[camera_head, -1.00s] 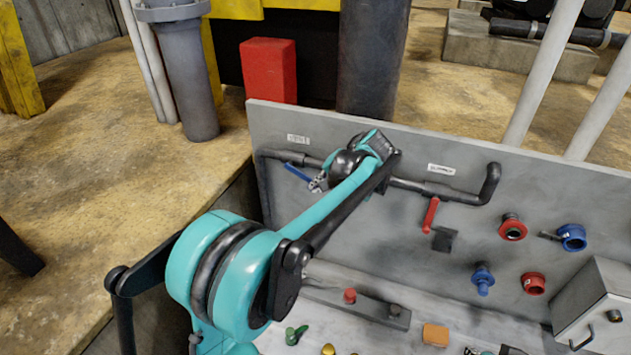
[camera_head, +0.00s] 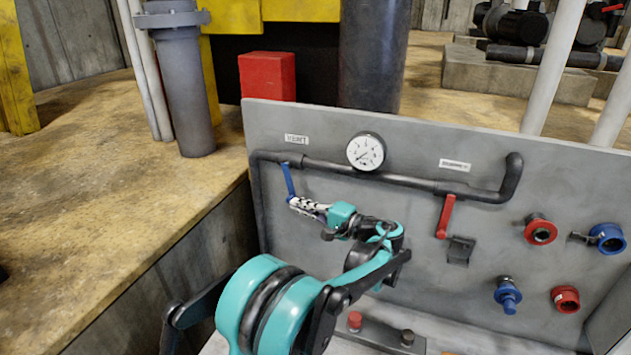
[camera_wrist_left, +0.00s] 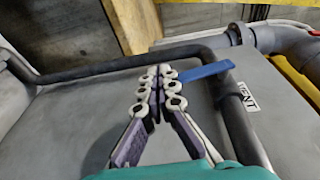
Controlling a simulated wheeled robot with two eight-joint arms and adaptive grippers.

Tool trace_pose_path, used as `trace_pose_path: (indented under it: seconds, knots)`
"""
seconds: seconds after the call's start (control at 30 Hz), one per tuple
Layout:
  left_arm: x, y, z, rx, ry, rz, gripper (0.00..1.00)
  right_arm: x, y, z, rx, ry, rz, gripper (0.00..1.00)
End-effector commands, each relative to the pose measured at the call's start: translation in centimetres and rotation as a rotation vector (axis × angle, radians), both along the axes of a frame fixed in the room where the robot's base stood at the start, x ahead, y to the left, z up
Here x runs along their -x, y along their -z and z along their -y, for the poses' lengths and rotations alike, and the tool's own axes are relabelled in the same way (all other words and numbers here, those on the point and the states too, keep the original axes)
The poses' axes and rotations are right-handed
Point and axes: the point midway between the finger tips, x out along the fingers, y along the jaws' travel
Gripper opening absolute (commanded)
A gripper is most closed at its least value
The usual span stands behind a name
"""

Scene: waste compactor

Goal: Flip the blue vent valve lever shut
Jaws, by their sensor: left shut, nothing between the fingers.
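The blue vent valve lever (camera_head: 288,180) hangs from the pipe under the VENT label (camera_head: 296,139) at the panel's left. It points mostly down, across the pipe's run. My left gripper (camera_head: 294,202) is shut and empty, with its fingertips at the lever's lower end. In the left wrist view, the lever (camera_wrist_left: 206,71) runs from the pipe to my shut fingertips (camera_wrist_left: 162,78). The tips look close to or against the lever; I cannot tell whether they touch. My right gripper is not in view.
A pressure gauge (camera_head: 366,152) sits on the pipe (camera_head: 405,182). A red lever (camera_head: 445,216) hangs farther right, above a dark bracket (camera_head: 461,250). Red and blue fittings are at the panel's right. The panel's grey face (camera_head: 310,240) is bare below the vent lever.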

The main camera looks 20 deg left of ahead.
Motion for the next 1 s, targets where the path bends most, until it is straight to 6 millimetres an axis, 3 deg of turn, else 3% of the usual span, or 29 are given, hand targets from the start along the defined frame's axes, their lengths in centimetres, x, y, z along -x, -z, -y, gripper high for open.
trace_pose_path:
  seconds: [0.4, 1.0]
  knots:
    - [0.1, 0.8, -1.7, 0.005, 0.000, 0.000, 0.00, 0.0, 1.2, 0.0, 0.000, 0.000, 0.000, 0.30]
    - [0.1, 0.8, -1.9, 0.005, 0.000, 0.000, 0.00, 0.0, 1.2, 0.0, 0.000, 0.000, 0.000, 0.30]
